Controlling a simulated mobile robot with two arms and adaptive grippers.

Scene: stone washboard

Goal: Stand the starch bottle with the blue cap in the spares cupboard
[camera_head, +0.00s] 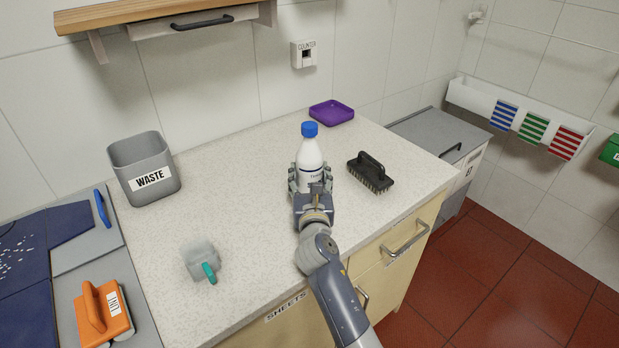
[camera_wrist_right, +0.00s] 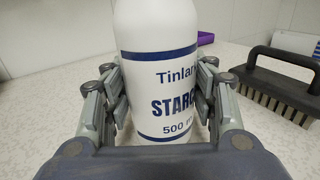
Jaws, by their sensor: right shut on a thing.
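The starch bottle (camera_head: 309,160) is white with a blue cap and stands upright on the speckled worktop (camera_head: 240,200). Its label, with "STARC" readable, faces me in the right wrist view (camera_wrist_right: 165,85). My right gripper (camera_head: 311,180) is shut on the lower part of the bottle, with a finger on each side of it (camera_wrist_right: 163,105). The bottle's base is partly hidden by the gripper in the head view. My left gripper is not in view. I cannot tell which unit is the spares cupboard; a drawer front below the worktop reads "SHEETS" (camera_head: 286,306).
A black brush (camera_head: 371,171) lies right of the bottle, and a purple tray (camera_head: 332,112) lies behind. A grey waste bin (camera_head: 144,168) and a dustpan-like grey item with a teal handle (camera_head: 202,262) are at left. A lower grey-topped cabinet (camera_head: 425,136) stands beyond the right edge.

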